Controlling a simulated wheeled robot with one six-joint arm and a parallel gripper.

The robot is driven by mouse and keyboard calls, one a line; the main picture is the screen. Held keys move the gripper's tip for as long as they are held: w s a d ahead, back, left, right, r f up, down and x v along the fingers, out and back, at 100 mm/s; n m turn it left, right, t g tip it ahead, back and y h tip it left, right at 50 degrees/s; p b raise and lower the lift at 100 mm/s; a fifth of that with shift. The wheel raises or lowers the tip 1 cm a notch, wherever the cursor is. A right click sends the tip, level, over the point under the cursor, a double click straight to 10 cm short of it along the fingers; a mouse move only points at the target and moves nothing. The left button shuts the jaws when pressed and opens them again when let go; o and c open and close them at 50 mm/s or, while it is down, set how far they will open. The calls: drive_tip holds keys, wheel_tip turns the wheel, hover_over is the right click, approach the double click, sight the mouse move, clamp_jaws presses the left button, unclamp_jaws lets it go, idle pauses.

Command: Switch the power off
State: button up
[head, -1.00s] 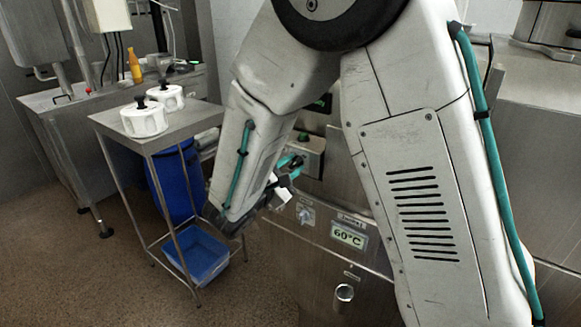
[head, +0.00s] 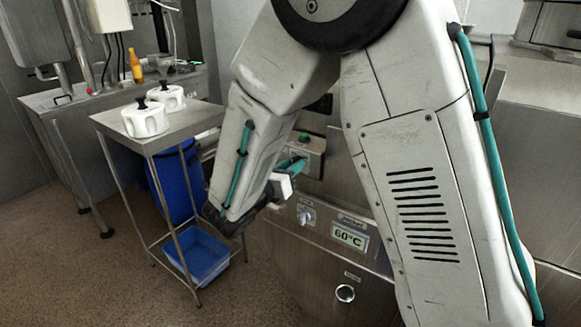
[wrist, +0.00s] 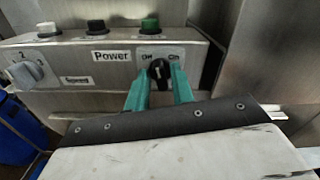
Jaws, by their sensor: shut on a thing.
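A steel control box (wrist: 80,60) carries a "Power" label, with "Off" and "On" marked at its right. The black power knob (wrist: 159,72) sits below these words, with a light mark on it that looks about upright. My gripper (wrist: 160,82) has its teal fingers on either side of the knob, shut on it. In the head view my gripper (head: 290,165) is at the front of the control box (head: 313,148); the knob is hidden there.
White, black and green buttons (wrist: 150,24) stand on top of the box. A grey selector knob (wrist: 25,73) is at its left. Below, a panel has a 60°C display (head: 349,236). A steel table (head: 190,127) with two white containers stands left.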

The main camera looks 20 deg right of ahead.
drive_tip(key=n, duration=0.6)
drive_tip(key=shift+w, duration=0.1)
drive_tip(key=shift+a+n, duration=0.1)
drive_tip(key=shift+n, duration=0.2)
idle(0.3)
drive_tip(key=o, duration=0.7)
drive_tip(key=v, duration=0.7)
drive_tip(key=shift+s+a, duration=0.2)
drive_tip(key=shift+a, duration=0.15)
